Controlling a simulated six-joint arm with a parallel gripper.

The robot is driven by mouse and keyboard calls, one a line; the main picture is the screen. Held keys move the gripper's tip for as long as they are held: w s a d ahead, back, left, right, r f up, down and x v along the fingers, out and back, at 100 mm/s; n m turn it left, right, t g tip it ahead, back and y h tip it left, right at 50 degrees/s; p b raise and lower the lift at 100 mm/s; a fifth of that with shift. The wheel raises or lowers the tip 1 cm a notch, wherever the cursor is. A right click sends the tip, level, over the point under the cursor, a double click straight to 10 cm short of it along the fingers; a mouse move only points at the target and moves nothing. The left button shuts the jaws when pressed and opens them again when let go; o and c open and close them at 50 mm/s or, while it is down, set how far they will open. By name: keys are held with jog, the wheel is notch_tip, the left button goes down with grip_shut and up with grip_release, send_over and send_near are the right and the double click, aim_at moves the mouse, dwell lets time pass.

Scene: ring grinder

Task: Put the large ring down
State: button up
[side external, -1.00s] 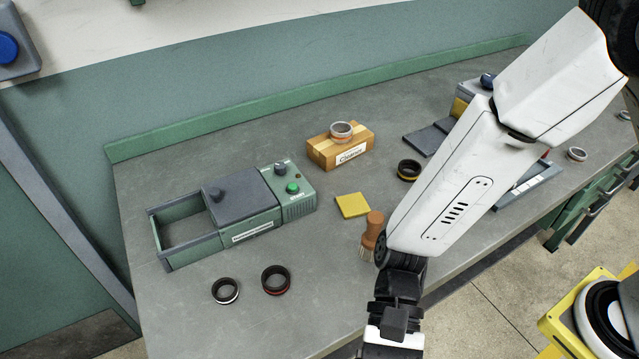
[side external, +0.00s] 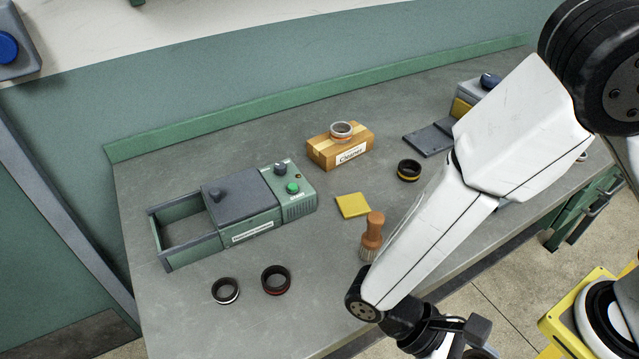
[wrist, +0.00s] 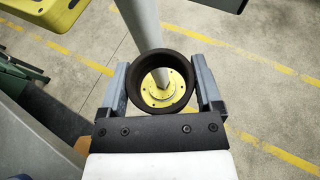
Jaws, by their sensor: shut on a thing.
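My gripper (wrist: 157,70) is shut on a dark ring (wrist: 133,82) in the wrist view, with one finger on each side of it. The ring is held over the floor, with a yellow round base and a grey post seen through and beyond it. In the side external view the gripper and the held ring are out of frame; only my arm shows at the lower right. On the bench lie a dark ring with a white band (side external: 225,291), one with a red band (side external: 276,280) and one with a yellow band (side external: 409,170).
A green and grey machine with an open basin (side external: 187,228) stands at the left. A silver ring (side external: 342,131) sits on the Cleaner box (side external: 328,153). A brush (side external: 372,236) stands beside a yellow pad (side external: 353,205). The front left bench surface (side external: 180,310) is clear.

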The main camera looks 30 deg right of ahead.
jog(key=w+d+r+n+t+h, duration=0.1)
jog(key=w+d+n+t+h, duration=0.2)
jog(key=w+n+t, duration=0.45)
jog(key=w+d+r+n+t+h, duration=0.1)
jog(key=w+d+n+t+h, duration=0.15)
jog(key=w+n+t, duration=0.55)
jog(key=n+t+y, duration=0.4)
jog(key=n+t, duration=0.3)
send_over(316, 255)
jog(key=s, duration=0.1)
jog(key=shift+g, duration=0.25)
jog(key=f, duration=0.5)
jog(key=shift+d+f, duration=0.25)
jog(key=shift+w+a+f, duration=0.15)
jog(key=shift+w+f, duration=0.2)
jog(key=shift+f, duration=0.05)
jog(key=shift+w+a+f+h, duration=0.15)
jog(key=shift+w+f+h, duration=0.1)
jog(key=shift+f, duration=1.6)
